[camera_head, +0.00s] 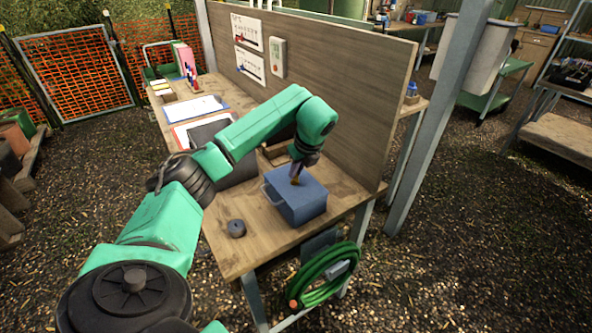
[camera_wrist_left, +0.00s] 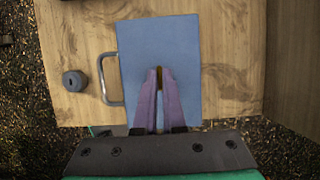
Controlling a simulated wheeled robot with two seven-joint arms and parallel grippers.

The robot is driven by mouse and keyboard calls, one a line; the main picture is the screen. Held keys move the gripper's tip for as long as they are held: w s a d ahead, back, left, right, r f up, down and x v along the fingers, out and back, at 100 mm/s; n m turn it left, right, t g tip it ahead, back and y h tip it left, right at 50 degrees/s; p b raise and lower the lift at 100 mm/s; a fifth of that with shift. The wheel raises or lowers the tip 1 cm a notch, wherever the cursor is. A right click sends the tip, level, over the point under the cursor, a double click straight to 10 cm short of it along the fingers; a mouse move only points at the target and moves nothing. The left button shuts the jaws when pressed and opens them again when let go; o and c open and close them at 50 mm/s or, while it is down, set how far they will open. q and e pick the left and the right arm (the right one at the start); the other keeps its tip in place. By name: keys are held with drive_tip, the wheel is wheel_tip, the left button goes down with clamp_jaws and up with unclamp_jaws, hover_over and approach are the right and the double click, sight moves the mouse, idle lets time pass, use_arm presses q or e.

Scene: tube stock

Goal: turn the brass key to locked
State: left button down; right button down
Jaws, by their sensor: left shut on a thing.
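A blue box (camera_head: 302,202) with a metal handle stands near the close end of the wooden bench. Its top (camera_wrist_left: 150,40) fills the middle of the left wrist view, with the handle (camera_wrist_left: 108,80) at its left. The small brass key (camera_head: 295,181) shows on the box's top, and its tip (camera_wrist_left: 159,71) shows between my fingers in the left wrist view. My left gripper (camera_wrist_left: 159,85) points down over the top and is shut on the key. The fingers hide most of the key, so I cannot tell its turn angle. My right gripper is not in view.
A small dark round object (camera_head: 236,228) lies on the bench (camera_head: 262,245) left of the box. A tall wooden back panel (camera_head: 345,110) stands along the bench's right side. A green hose (camera_head: 325,275) hangs at the bench's near end.

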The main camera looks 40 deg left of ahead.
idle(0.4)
use_arm(q)
drive_tip(key=c, duration=1)
unclamp_jaws()
drive_tip(key=p+v, duration=0.2)
drive_tip(key=v, duration=1.2)
drive_tip(key=shift+r+p, duration=0.3)
drive_tip(key=shift+w, duration=0.1)
